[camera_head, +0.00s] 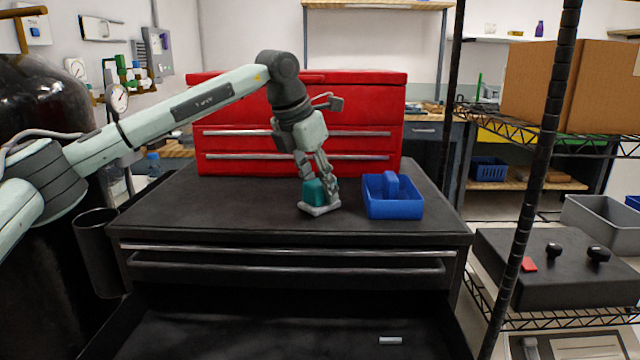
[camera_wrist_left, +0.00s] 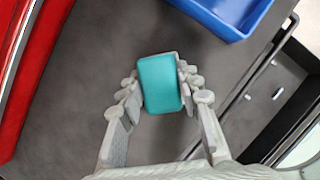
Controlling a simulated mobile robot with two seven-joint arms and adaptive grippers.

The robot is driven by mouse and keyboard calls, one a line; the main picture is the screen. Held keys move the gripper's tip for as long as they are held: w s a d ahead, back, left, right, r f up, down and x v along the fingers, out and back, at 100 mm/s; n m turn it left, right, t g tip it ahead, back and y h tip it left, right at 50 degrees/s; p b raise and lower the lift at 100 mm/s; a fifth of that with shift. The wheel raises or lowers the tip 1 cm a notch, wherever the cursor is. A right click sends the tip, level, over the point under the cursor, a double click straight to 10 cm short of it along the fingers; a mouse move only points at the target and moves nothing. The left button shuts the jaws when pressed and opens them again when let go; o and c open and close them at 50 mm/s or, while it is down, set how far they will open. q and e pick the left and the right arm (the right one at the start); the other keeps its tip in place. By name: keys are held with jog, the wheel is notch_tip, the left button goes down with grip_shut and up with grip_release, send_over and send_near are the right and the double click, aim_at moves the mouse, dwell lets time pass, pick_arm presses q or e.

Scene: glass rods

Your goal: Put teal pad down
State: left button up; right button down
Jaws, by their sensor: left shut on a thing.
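The teal pad (camera_head: 314,191) is a small rounded block held between the fingers of my left gripper (camera_head: 319,196). It is low over the black cabinet top (camera_head: 220,205), close to the surface; I cannot tell whether it touches. In the left wrist view the pad (camera_wrist_left: 160,83) sits between the two fingertips of the left gripper (camera_wrist_left: 161,86), with a finger on each side. My left gripper is shut on the pad and points downward. My right gripper is not in view.
A blue carrier with a handle (camera_head: 393,209) stands just right of the gripper. A red tool chest (camera_head: 300,110) stands behind. The cabinet top is clear to the left. Below, an open drawer (camera_head: 250,325) holds a small light piece (camera_head: 390,340). A shelf post (camera_head: 535,170) rises at right.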

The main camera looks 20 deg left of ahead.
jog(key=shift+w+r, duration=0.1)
pick_arm(q)
jog(key=o, duration=1.2)
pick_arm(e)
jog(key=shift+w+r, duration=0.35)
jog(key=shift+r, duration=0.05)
